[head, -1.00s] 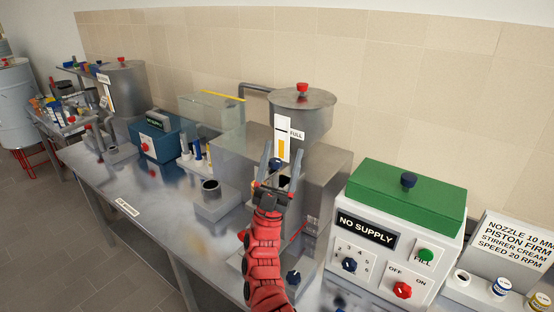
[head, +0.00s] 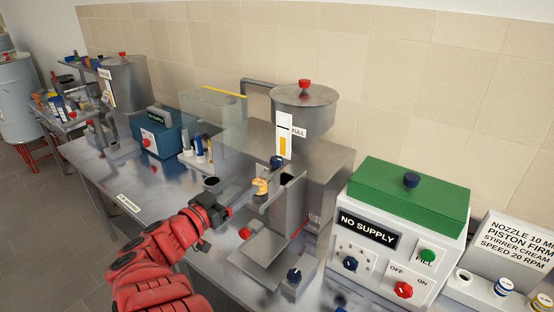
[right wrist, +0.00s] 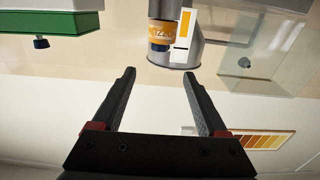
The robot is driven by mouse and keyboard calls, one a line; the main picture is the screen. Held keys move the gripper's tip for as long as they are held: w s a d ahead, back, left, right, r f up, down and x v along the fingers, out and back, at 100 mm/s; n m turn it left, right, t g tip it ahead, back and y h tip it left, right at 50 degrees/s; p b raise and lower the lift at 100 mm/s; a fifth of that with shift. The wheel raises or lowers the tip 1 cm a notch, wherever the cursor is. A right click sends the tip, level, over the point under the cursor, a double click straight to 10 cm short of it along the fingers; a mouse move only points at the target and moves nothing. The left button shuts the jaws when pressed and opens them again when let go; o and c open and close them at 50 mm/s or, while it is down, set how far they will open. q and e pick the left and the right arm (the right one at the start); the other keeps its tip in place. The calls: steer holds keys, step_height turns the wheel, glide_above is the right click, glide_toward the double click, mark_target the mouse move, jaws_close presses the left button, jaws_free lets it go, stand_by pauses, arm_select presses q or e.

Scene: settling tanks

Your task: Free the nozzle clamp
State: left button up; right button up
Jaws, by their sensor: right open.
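The filling machine has a steel hopper (head: 304,108) with a red knob and a gauge marked FULL. On its front, a dark blue knob (head: 277,162) sits above a small orange nozzle piece (head: 261,186); I cannot tell which part is the clamp. My right gripper (head: 240,198) is open, left of the orange piece and apart from it. In the right wrist view, which looks upside down, the open fingers (right wrist: 159,72) have nothing between them; the orange piece (right wrist: 161,36) with printed text and a dark blue end lies beyond the tips. My left gripper is out of view.
A white control box (head: 396,240) with a green lid reads NO SUPPLY, right of the machine. A sign (head: 518,243) and small jars stand farther right. A blue box (head: 156,135) and bottles stand left. The bench front (head: 135,190) is clear on the left.

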mark_target(273, 162)
steer(key=p+x, duration=0.3)
steer(key=x, duration=1.1)
steer(key=shift+w+d, duration=0.25)
steer(key=shift+w, duration=0.05)
steer(key=shift+w+d, duration=0.25)
steer(key=shift+w, duration=0.15)
jaws_close()
